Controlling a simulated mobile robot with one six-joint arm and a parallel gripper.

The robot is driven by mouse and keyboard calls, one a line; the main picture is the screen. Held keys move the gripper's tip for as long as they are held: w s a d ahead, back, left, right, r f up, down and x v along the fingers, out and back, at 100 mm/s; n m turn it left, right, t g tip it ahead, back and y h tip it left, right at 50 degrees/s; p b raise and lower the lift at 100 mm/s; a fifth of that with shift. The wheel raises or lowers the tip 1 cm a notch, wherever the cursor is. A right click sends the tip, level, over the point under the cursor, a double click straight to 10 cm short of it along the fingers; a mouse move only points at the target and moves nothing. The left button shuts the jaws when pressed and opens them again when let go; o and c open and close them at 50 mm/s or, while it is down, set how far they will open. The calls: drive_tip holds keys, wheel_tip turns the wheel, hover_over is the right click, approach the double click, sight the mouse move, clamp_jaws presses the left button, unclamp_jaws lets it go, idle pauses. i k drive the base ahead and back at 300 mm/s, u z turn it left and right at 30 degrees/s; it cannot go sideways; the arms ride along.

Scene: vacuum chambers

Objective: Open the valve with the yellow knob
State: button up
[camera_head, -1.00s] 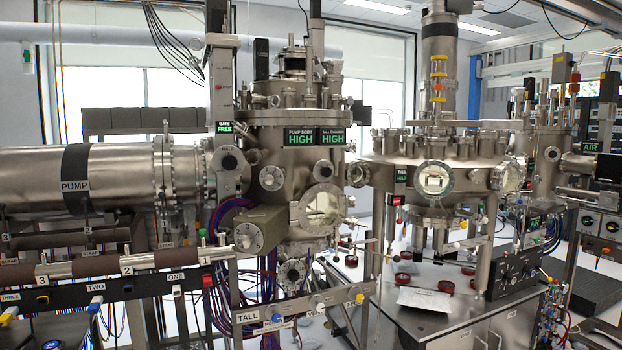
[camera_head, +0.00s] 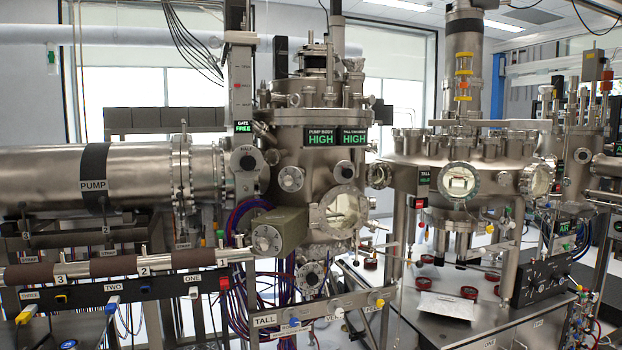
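A small yellow knob (camera_head: 379,302) sits at the right end of a metal panel labelled TALL (camera_head: 264,320), low in the middle of the head view. A white knob (camera_head: 339,312) and a blue knob (camera_head: 294,322) are on the same panel to its left. Another small yellow piece (camera_head: 61,298) shows on the dark rail at the lower left. Whether the valve at the yellow knob is open or shut cannot be told. My gripper is not in view.
The tall chamber (camera_head: 310,175) stands behind the panel, with two displays reading HIGH. A large PUMP cylinder (camera_head: 50,180) lies at left above a dark rail (camera_head: 150,287) marked ONE, TWO, THREE. A metal bench (camera_head: 410,310) with red rings stands at right.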

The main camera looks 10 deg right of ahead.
sight(380, 302)
drive_tip(key=i, duration=0.85)
drive_tip(key=z, duration=0.15)
drive_tip(key=k, duration=0.9)
drive_tip(key=u, duration=0.15)
drive_tip(key=i, duration=0.85)
